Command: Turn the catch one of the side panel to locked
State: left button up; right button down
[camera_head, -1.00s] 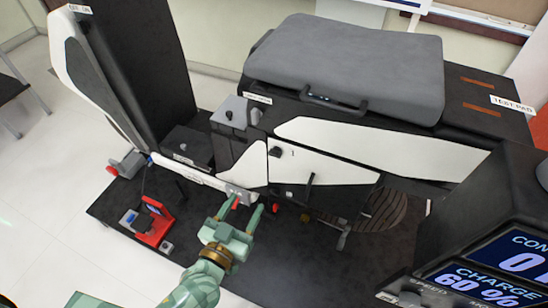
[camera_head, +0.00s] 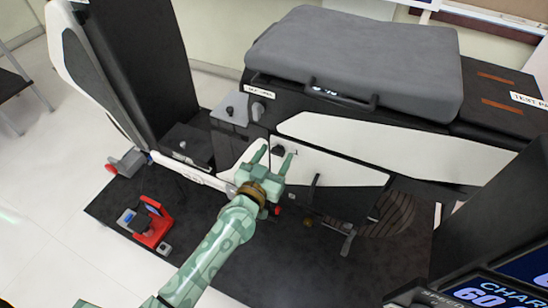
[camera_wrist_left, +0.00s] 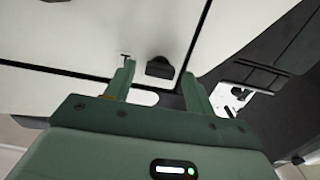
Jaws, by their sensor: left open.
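The side panel (camera_head: 335,173) is white and dark, on the flank of the chassis rig. A small dark catch knob (camera_head: 279,150) sits near its upper left corner. In the left wrist view the black catch (camera_wrist_left: 160,68) stands on the white panel, beyond and between the two fingertips. My left gripper (camera_head: 272,153) is open and empty, its green fingers pointing at the catch; it also shows in the left wrist view (camera_wrist_left: 160,80). I cannot tell whether the fingers touch the panel. My right gripper is not in view.
A grey seat cushion (camera_head: 350,65) lies on top of the rig. A black lever (camera_head: 314,190) stands on the panel, right of my gripper. A red device (camera_head: 152,225) sits on the dark base at left. A display console (camera_head: 490,270) fills the lower right.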

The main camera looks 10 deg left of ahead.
pick_arm(q)
jog(key=c, duration=1)
jog(key=shift+n, duration=0.3)
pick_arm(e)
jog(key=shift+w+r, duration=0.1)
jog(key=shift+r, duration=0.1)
pick_arm(q)
jog(key=shift+r+n+p, duration=0.1)
jog(key=shift+n+p, duration=0.55)
jog(key=shift+n, duration=0.35)
jog(key=n+p, duration=0.1)
jog(key=n, duration=0.2)
jog(key=shift+a+n, duration=0.1)
jog(key=shift+n, duration=0.2)
jog(key=n, duration=0.5)
jog(key=shift+p, duration=0.4)
jog(key=n, duration=0.6)
jog(key=shift+a+f+n, duration=0.1)
jog(key=shift+f+n, duration=0.2)
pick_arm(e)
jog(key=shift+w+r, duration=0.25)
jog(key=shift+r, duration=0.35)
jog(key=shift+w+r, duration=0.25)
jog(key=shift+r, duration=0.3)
